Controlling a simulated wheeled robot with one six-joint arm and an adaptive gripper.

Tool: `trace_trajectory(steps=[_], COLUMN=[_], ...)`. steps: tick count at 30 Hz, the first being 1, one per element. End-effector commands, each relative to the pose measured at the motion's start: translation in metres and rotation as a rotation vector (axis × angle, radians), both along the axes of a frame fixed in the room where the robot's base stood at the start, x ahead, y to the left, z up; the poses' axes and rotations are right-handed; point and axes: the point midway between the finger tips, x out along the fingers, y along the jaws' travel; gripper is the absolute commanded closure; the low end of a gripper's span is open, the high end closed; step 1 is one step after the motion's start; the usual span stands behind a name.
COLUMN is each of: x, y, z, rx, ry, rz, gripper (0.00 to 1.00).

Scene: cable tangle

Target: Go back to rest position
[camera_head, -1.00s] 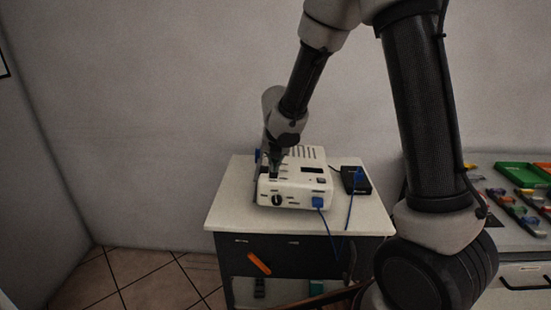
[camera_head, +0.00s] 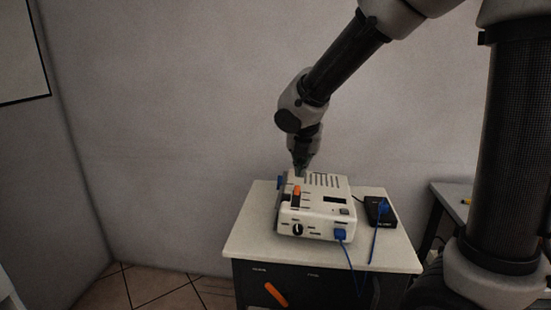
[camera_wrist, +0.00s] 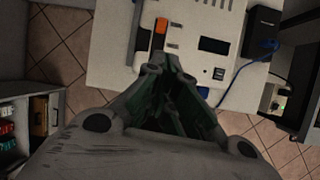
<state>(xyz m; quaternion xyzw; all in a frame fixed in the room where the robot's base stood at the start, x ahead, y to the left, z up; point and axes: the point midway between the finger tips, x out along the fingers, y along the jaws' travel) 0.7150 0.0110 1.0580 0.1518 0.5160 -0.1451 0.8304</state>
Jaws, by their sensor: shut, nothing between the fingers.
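My gripper (camera_head: 301,168) is shut and empty. In the head view its tip is at the back left edge of a white device (camera_head: 318,212) and overlaps it in the picture; I cannot tell whether they touch. The device stands on a small white-topped cabinet (camera_head: 245,238). An orange switch (camera_head: 296,191) shows on the device's top left, with a dark knob (camera_head: 297,229) on its front. In the wrist view the gripper (camera_wrist: 172,75) points over the device (camera_wrist: 208,22), with the orange switch (camera_wrist: 161,27) just beyond the fingers.
A black box (camera_head: 380,211) with a blue plug (camera_head: 383,207) lies right of the device. A blue cable (camera_head: 350,264) hangs from the device's front plug (camera_head: 340,234). An orange handle (camera_head: 276,294) is on the cabinet front.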

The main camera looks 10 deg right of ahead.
Motion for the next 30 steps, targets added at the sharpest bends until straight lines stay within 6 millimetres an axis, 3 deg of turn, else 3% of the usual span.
trace_trajectory(steps=[4, 8, 11, 15, 18, 22, 30], x=[-0.018, -0.060, -0.102, -0.174, -0.214, -0.243, -0.256], y=[-0.013, -0.035, -0.065, -0.106, -0.124, -0.139, -0.160], z=[-0.010, -0.017, -0.005, 0.017, 0.030, 0.044, 0.063], rx=[0.118, 0.268, 0.410, 0.646, 0.795, 0.960, 1.107], ry=[0.026, 0.050, 0.033, 0.001, -0.005, -0.017, -0.094], rz=[-0.372, -0.909, -1.380, -2.057, -2.350, -2.460, -2.496], gripper=[1.00, 1.00, 1.00, 1.00, 1.00, 1.00, 1.00])
